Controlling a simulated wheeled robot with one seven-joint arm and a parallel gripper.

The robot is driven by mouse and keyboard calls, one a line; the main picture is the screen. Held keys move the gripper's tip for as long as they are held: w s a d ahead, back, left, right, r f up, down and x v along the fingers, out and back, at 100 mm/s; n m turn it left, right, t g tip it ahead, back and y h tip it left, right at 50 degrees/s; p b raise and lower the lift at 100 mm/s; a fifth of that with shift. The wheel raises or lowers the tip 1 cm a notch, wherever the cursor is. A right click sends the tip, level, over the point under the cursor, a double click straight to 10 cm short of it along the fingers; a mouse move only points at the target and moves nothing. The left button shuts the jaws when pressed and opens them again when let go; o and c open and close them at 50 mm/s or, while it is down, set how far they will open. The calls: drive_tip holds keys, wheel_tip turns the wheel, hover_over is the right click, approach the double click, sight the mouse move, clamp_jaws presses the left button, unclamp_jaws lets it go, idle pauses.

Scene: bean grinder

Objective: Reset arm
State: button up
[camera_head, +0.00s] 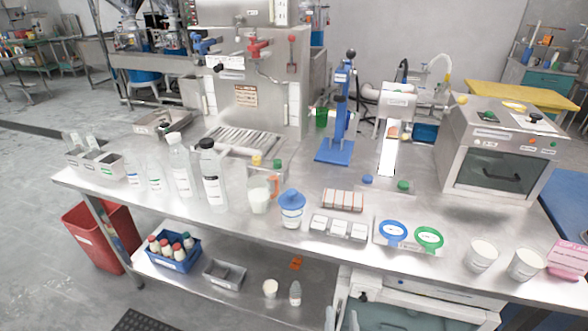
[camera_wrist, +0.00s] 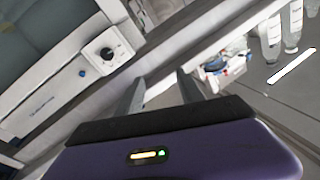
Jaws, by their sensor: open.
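My gripper (camera_wrist: 161,90) shows in the wrist view, with its two fingers apart and nothing between them. Its dark purple body fills the bottom of that view. In the head view, the tips of my gripper (camera_head: 342,318) just show at the bottom edge, in front of the steel table (camera_head: 330,175). They are below the tabletop's front edge and appear clear of the objects on it. The rest of my arm is out of the head view.
A white appliance with a dark knob (camera_wrist: 107,54) is near my fingers in the wrist view. The lower shelf holds a blue crate of bottles (camera_head: 174,252) and a grey tray (camera_head: 224,274). Bottles, cups and a blue press (camera_head: 340,115) stand on the tabletop.

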drive_tip(key=s+d+r+n+g, duration=0.1)
drive_tip(key=s+r, duration=0.5)
drive_tip(key=s, duration=0.6)
drive_tip(key=s+d+r+n+g+y, duration=0.1)
drive_tip(key=s+d+r+n, duration=0.1)
drive_tip(key=s+d+r, duration=0.2)
drive_tip(key=s+d+r+n+g, duration=0.1)
drive_tip(key=s+r, duration=0.8)
drive_tip(key=s, duration=1.1)
drive_tip(key=shift+d+r+n+g, duration=0.15)
drive_tip(key=shift+d+n+g, duration=0.15)
drive_tip(key=shift+d+g, duration=0.5)
drive_tip(key=shift+d, duration=0.15)
